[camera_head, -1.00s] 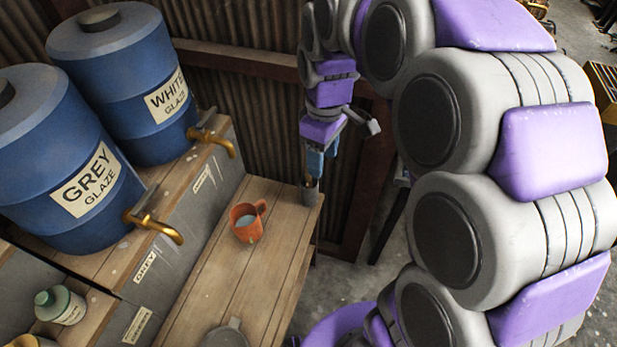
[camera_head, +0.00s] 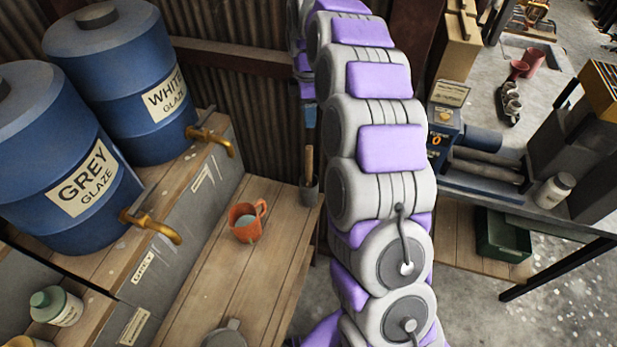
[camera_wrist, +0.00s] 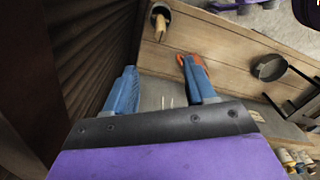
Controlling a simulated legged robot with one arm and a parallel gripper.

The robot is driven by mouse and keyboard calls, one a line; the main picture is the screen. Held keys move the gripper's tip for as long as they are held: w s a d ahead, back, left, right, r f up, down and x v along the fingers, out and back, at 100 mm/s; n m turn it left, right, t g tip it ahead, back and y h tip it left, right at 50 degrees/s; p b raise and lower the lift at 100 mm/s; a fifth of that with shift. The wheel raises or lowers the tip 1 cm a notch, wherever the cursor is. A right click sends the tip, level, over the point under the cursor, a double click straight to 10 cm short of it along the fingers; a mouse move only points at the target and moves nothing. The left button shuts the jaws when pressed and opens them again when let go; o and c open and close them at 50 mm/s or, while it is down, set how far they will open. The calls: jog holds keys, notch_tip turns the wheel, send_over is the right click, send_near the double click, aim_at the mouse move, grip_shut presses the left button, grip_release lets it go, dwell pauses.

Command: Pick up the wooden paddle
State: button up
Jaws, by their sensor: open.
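The wooden paddle (camera_head: 309,164) stands upright in a small dark holder (camera_head: 309,192) at the far right corner of the wooden bench; only its handle shows. In the wrist view the paddle (camera_wrist: 160,22) is seen nearly end-on in its round holder, beyond my fingertips. My gripper (camera_wrist: 158,66) is open, with its two blue fingers apart and nothing between them. The paddle lies ahead of the gap between the fingers, not touching them. In the head view a blue finger shows partly above the paddle, beside my arm; the rest of the gripper is hidden.
An orange mug (camera_head: 246,221) stands on the bench left of the holder; my right finger partly covers it in the wrist view. Blue glaze barrels (camera_head: 68,165) with brass taps stand at left. A corrugated wall (camera_head: 250,115) rises behind the bench. A grey cup (camera_head: 224,337) is nearer.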

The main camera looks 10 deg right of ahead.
aim_at(309, 155)
notch_tip(309, 155, down, 18)
jog(key=b, duration=0.4)
jog(key=shift+d+r, duration=0.1)
jog(key=shift+r, duration=0.15)
jog(key=shift+s+r, duration=0.1)
grip_shut()
dwell(0.3)
